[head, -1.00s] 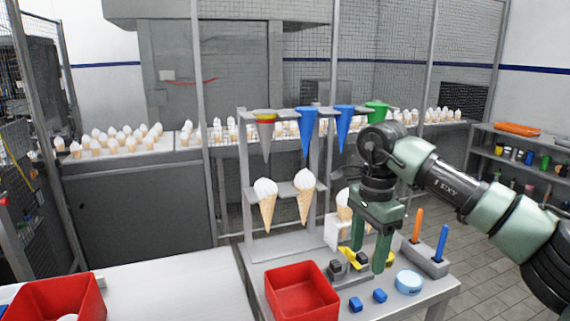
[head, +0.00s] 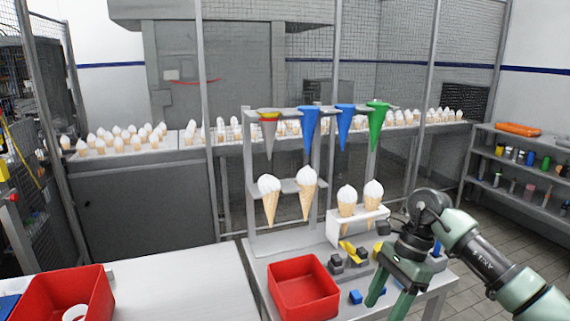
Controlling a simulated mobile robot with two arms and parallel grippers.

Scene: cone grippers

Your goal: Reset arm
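My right gripper (head: 387,299) is low over the right side of the workbench, pointing down, its two green fingers spread apart with nothing visible between them. Its arm comes in from the right edge. It hides part of the bench, including most of the pen holder. My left gripper is not in view. Behind the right gripper, the grey rack (head: 283,187) holds two ice cream cones (head: 269,199) (head: 307,193) on its lower shelf and coloured cone holders (head: 309,129) along its top bar. Two more cones (head: 347,200) (head: 373,194) stand in a white holder (head: 358,224).
A red bin (head: 303,289) stands on the bench, left of the gripper. Small grey and yellow blocks and a blue block (head: 355,297) lie nearby. Another red bin (head: 65,300) is at lower left. The white table (head: 180,285) between the bins is clear. Shelves (head: 519,168) stand at right.

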